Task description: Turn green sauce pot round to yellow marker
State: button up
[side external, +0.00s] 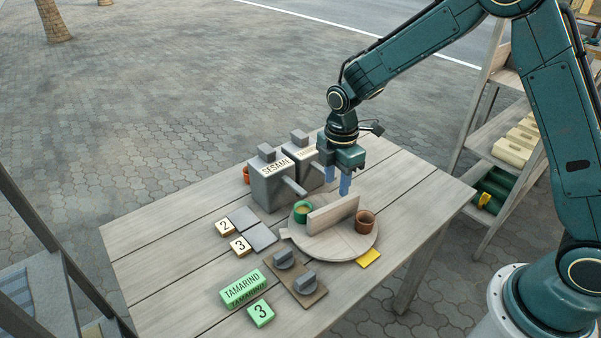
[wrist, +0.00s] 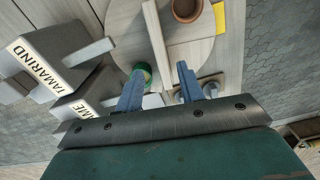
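The green sauce pot (side external: 301,211) stands on the left of a round wooden turntable (side external: 338,246), beside an upright divider board (side external: 332,214). In the wrist view the green pot (wrist: 146,68) is partly hidden by a finger. The yellow marker (side external: 369,257) lies at the turntable's front right edge, nearest the brown pot; it also shows in the wrist view (wrist: 220,18). My gripper (side external: 338,181) hangs above the turntable's far side, fingers down, apart and empty. In the wrist view its blue fingers (wrist: 160,70) show a clear gap.
A brown pot (side external: 364,221) stands right of the divider. Two grey dispensers, SESAME (side external: 270,188) and TAMARIND (side external: 308,171), stand behind left, spouts toward the turntable.

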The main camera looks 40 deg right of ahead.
aim_at(335, 204)
notch_tip(335, 204, down, 10)
dwell(0.5)
jog(key=shift+c, duration=0.5)
grip_shut()
